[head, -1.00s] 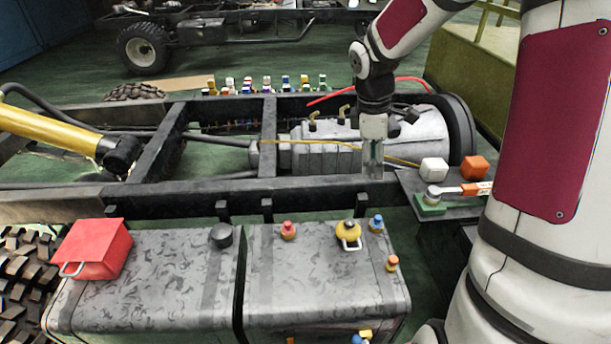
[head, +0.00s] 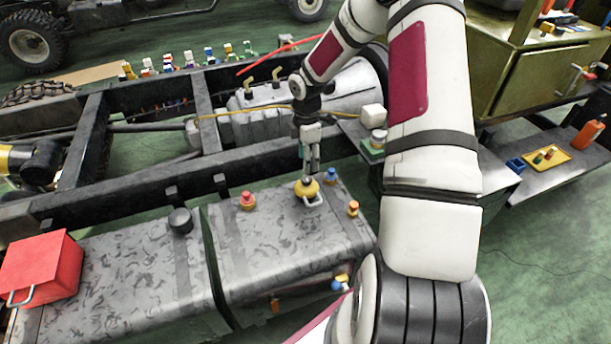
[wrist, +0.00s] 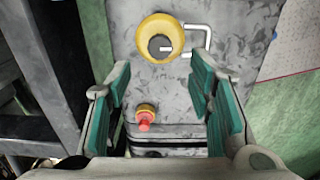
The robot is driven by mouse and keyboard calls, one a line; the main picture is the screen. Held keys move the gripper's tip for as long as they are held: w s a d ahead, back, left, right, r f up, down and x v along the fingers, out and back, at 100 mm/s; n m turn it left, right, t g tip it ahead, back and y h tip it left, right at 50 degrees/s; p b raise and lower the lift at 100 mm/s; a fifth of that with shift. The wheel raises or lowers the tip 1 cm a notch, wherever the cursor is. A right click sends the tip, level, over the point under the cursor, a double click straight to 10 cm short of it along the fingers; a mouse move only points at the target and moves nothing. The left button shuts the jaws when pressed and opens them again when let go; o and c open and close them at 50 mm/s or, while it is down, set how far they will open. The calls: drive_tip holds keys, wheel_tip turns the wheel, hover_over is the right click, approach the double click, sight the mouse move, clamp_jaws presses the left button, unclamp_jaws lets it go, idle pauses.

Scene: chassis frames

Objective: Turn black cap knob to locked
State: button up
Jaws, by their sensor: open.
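A yellow filler cap (head: 306,188) with a metal loop sits on the right-hand patterned grey tank. In the wrist view the yellow cap (wrist: 154,37) has a dark round centre (wrist: 159,45) with a short white mark pointing right. A separate plain black cap (head: 180,220) stands on the left-hand tank. I cannot tell from the pictures which one is the task's knob. My gripper (head: 309,170) points down at the yellow cap, close above it. In the wrist view my gripper (wrist: 161,85) has its teal-padded fingers apart, empty between them, with the yellow cap ahead.
A red fitting (head: 247,201) stands left of the yellow cap, a blue one (head: 331,175) behind right, and an orange one (head: 353,208) at right. A red can (head: 40,268) sits on the left tank. A dark frame rail (head: 120,205) runs behind the tanks.

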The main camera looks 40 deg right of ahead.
sight(306, 178)
wheel_tip(306, 178, down, 8)
drive_tip(key=shift+r, duration=0.25)
clamp_jaws()
